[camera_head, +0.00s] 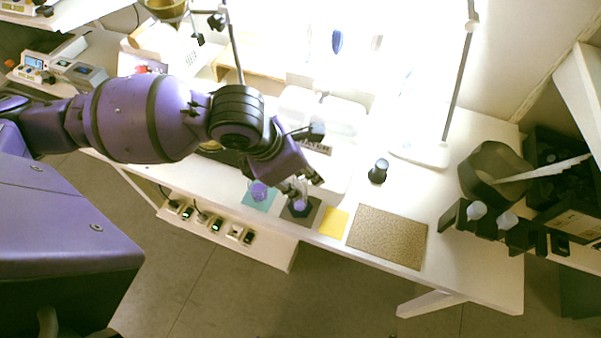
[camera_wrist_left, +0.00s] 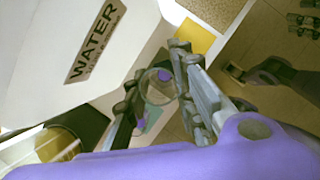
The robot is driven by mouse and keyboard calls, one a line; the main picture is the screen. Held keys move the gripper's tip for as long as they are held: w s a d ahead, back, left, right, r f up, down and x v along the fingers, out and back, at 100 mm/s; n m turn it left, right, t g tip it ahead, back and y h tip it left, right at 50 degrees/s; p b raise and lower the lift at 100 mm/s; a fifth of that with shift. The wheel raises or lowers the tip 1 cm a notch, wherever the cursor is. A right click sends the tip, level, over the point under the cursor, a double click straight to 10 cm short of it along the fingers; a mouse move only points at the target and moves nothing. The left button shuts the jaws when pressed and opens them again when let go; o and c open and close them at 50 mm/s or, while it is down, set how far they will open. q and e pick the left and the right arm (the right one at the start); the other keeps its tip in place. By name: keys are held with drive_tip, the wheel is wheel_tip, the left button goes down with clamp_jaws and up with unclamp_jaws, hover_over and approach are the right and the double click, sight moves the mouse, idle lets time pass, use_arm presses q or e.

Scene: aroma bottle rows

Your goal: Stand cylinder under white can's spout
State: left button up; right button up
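A clear glass cylinder (camera_head: 300,205) with purple in it stands on a dark mat near the table's front edge. The wrist view shows its round glass rim (camera_wrist_left: 157,88) between the fingers of my left gripper (camera_head: 303,183). I cannot tell whether the fingers touch the glass. The white can (camera_head: 341,118), labelled WATER, stands behind the gripper; its labelled side (camera_wrist_left: 55,55) fills the upper left of the wrist view. My arm covers part of it, and I cannot make out its spout.
A glass with purple in it (camera_head: 258,191) stands on a teal mat to the left. A yellow mat (camera_head: 334,222) and a brown speckled mat (camera_head: 388,236) lie to the right. A small dark bottle (camera_head: 378,171) and a lamp base (camera_head: 420,153) stand farther back.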

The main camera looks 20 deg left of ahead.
use_arm(q)
drive_tip(key=o, duration=0.4)
drive_tip(key=shift+d, duration=0.1)
drive_tip(key=shift+c, duration=0.2)
use_arm(e)
drive_tip(key=shift+s+d+f, duration=0.1)
drive_tip(key=shift+s+f, duration=0.05)
drive_tip(key=shift+s, duration=0.2)
use_arm(q)
drive_tip(key=p+v, duration=0.2)
drive_tip(key=v, duration=1)
drive_tip(key=shift+r, duration=0.15)
use_arm(e)
drive_tip(key=shift+w+d+r, duration=0.1)
drive_tip(key=shift+w+r, duration=0.1)
drive_tip(key=shift+r, duration=0.4)
drive_tip(key=shift+w+r, duration=0.15)
drive_tip(key=shift+r, duration=0.45)
drive_tip(key=shift+w+r, duration=0.3)
drive_tip(key=shift+w, duration=0.15)
